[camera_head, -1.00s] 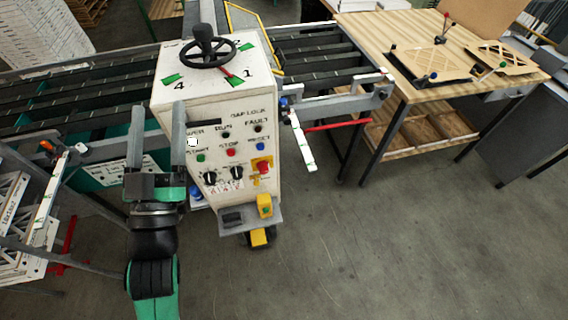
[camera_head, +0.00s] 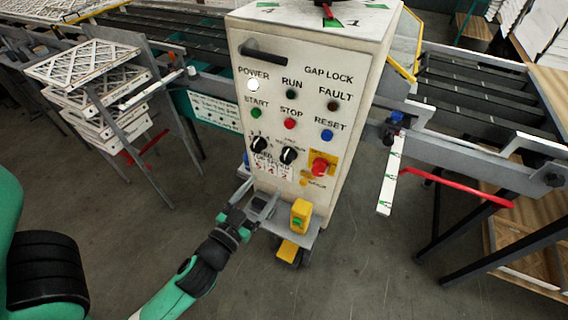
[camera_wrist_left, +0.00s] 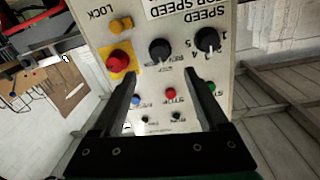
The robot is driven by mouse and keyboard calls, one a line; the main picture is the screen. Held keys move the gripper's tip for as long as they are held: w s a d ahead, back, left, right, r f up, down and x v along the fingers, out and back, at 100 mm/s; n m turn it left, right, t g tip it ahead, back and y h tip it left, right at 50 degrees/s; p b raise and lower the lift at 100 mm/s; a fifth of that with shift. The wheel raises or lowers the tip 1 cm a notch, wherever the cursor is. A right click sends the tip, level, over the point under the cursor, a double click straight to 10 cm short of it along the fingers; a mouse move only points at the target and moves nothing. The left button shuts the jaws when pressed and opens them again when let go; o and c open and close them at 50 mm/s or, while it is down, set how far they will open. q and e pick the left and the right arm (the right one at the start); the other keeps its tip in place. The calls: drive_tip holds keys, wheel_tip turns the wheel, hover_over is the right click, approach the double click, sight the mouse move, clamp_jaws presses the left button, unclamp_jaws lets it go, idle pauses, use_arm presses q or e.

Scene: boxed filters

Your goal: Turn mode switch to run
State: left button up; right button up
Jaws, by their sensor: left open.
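The white control box (camera_head: 350,85) stands in the middle with a panel of lamps, buttons and two black knobs. The right knob, apparently the mode switch (camera_head: 288,155), has a light pointer line; its small labels are too blurred to read. My left gripper (camera_head: 255,198) is open and empty, low in front of the panel. In the left wrist view, where the panel is upside down, the mode switch (camera_wrist_left: 160,49) shows beyond the gap between the open fingertips (camera_wrist_left: 161,78), apart from them. My right gripper is not in view.
Close to the switch are the speed knob (camera_head: 258,144) and the red emergency button (camera_head: 320,167). A yellow pedal-like part (camera_head: 300,214) sits on the ledge below. Stacked framed filters (camera_head: 90,75) stand left. A white-topped bar (camera_head: 391,182) juts out right. Floor in front is clear.

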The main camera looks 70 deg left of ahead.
sight(284, 160)
use_arm(q)
drive_tip(key=p+x, duration=0.2)
drive_tip(key=x, duration=0.9)
drive_tip(key=shift+r, duration=0.1)
clamp_jaws()
